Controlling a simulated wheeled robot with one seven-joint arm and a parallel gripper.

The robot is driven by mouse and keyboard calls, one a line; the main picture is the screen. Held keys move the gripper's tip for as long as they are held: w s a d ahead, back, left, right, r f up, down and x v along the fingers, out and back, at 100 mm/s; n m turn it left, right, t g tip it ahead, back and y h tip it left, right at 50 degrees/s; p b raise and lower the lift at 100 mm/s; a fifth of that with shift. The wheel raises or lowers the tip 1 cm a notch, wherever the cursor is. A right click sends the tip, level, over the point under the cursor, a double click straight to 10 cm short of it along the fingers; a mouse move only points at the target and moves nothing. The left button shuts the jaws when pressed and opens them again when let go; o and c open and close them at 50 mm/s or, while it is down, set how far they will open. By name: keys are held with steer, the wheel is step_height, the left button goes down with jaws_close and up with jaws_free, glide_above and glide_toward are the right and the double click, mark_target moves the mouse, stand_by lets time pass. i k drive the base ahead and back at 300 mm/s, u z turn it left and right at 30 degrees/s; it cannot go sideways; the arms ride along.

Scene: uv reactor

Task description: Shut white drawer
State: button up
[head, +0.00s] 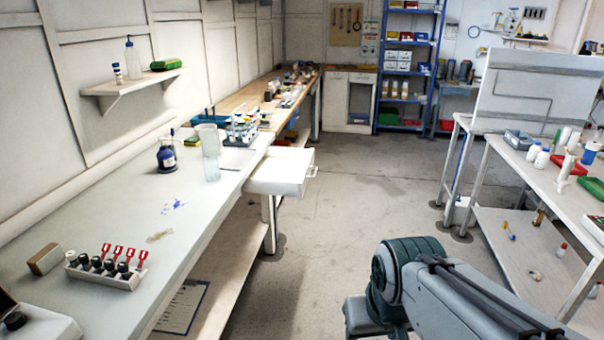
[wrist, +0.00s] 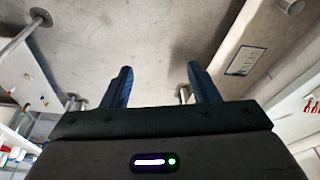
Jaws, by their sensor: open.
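The white drawer (head: 281,172) stands pulled out from under the left workbench, in the middle of the head view. Its front with a small handle (head: 312,171) faces right, over the aisle. My gripper (wrist: 158,82) shows in the wrist view, with its two blue fingers apart and nothing between them. Bare floor lies beyond the fingertips. My gripper is out of the head view, where only part of my arm shows at the lower right, well apart from the drawer. I cannot make out the drawer clearly in the wrist view.
The left workbench (head: 125,215) holds a rack of vials (head: 106,269), a blue flask (head: 166,158) and a clear cylinder (head: 210,155). A white table (head: 560,190) with bottles stands at the right. The floor (head: 365,190) between them is clear. A blue shelf unit (head: 408,65) stands at the back.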

mark_target(281, 171)
steer(key=z, duration=1.05)
steer(key=i, duration=1.25)
steer(key=u, duration=0.9)
steer(key=i, duration=0.8)
steer(key=u, duration=0.55)
steer(key=k, duration=0.55)
steer(key=u, duration=0.5)
steer(key=i, duration=1.45)
steer(key=z, duration=0.8)
